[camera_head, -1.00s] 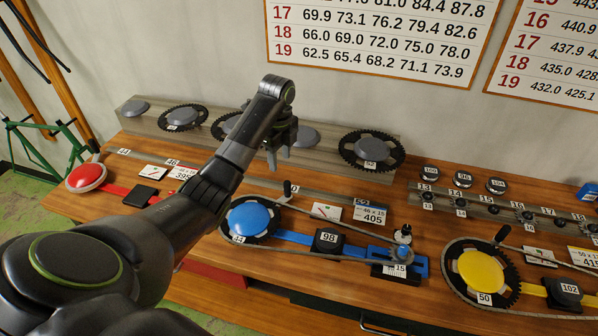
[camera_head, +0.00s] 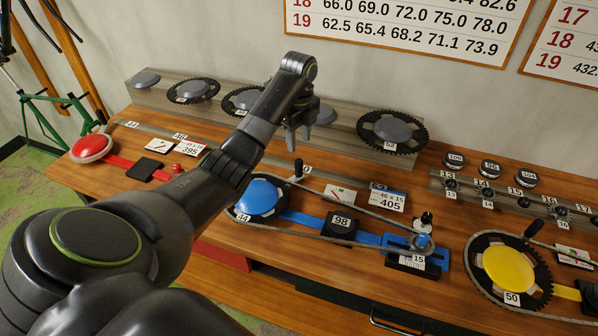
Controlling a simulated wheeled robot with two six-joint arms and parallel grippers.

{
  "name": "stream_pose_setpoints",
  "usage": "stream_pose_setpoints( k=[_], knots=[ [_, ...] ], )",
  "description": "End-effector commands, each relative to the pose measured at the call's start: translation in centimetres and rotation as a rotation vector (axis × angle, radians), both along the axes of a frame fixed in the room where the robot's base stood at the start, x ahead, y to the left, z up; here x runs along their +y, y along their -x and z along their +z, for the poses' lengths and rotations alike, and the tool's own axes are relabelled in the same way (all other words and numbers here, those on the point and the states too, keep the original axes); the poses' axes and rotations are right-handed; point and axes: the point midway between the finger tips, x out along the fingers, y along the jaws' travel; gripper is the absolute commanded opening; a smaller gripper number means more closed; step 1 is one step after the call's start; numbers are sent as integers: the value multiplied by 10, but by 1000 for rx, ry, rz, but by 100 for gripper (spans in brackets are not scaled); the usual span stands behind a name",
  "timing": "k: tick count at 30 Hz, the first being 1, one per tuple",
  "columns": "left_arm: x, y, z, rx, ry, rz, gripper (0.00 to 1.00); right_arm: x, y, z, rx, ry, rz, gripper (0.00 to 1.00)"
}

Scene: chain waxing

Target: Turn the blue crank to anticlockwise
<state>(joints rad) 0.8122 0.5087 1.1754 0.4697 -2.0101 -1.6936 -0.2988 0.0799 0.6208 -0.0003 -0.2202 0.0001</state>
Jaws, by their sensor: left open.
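The blue crank is a round blue disc (camera_head: 258,197) on a toothed chainring marked 44, in the middle of the bench. A thin crank arm with a dark upright handle (camera_head: 298,168) stands at its upper right. A chain runs from the chainring to a small sprocket (camera_head: 422,242) marked 15 at the right. My left gripper (camera_head: 299,140) is open and empty, fingers pointing down, above and behind the handle in the picture. I cannot tell its exact height over it. My right gripper is out of view.
A red crank (camera_head: 91,148) is at the left and a yellow crank (camera_head: 504,268) at the right. Chainrings (camera_head: 393,132) stand on a raised grey rack at the back. A block marked 98 (camera_head: 341,222) and a white card (camera_head: 387,198) lie nearby.

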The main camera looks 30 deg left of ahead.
Motion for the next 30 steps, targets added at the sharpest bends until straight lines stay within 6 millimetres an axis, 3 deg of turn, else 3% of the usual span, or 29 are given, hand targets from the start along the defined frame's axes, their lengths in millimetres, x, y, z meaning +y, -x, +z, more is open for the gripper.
stream_pose_setpoints(
  k=[3, 15, 21, 29, 30],
  knots=[
    [0, 0, -20, 0, 0, 0, 43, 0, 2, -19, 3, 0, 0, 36],
    [0, 0, -86, 3, 1, 0, 43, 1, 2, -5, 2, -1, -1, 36],
    [0, 0, -97, 0, 0, 0, 43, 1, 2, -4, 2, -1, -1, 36],
    [0, 0, -99, 0, 0, 0, 43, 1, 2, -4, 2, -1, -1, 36],
    [0, 0, -99, 0, 0, 0, 38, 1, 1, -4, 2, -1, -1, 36]
  ],
)
